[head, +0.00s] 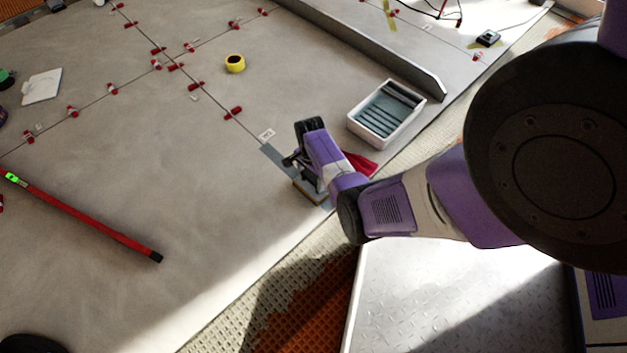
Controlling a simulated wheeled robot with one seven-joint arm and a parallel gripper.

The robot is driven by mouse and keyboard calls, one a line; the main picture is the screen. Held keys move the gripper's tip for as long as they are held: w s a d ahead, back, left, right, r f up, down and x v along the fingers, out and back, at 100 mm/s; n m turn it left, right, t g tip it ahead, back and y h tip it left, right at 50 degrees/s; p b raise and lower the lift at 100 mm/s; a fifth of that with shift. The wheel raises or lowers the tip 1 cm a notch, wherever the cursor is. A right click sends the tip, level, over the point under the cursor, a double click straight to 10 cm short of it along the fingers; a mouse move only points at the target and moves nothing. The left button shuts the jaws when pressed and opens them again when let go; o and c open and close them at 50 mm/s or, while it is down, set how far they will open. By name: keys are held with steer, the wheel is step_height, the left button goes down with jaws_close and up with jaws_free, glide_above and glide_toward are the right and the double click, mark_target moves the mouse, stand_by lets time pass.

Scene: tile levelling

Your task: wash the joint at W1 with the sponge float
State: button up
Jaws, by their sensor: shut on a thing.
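My gripper (303,163) points down at the tile floor and is shut on the sponge float. The sponge float (308,194) shows as a flat block with a brownish edge below the fingers; my gripper hides much of it. It appears to be at floor level, but I cannot tell whether it touches. The joint (248,139) is a thin dark line running down to a small white label (267,134), whose text is too small to read surely. A darker grey strip (275,155) lies along the joint between the label and the float.
A white wash tray (353,123) with grey ribs stands right of my gripper, near a red item (361,163). A long grey bar (375,47) lies behind. Red clips (233,112) dot the joints. A yellow roll (235,64) and red level (85,217) lie on clear floor.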

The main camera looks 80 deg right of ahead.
steer(key=shift+w+r, duration=0.15)
step_height(320, 180, up, 8)
steer(key=p, duration=0.8)
stand_by(0.3)
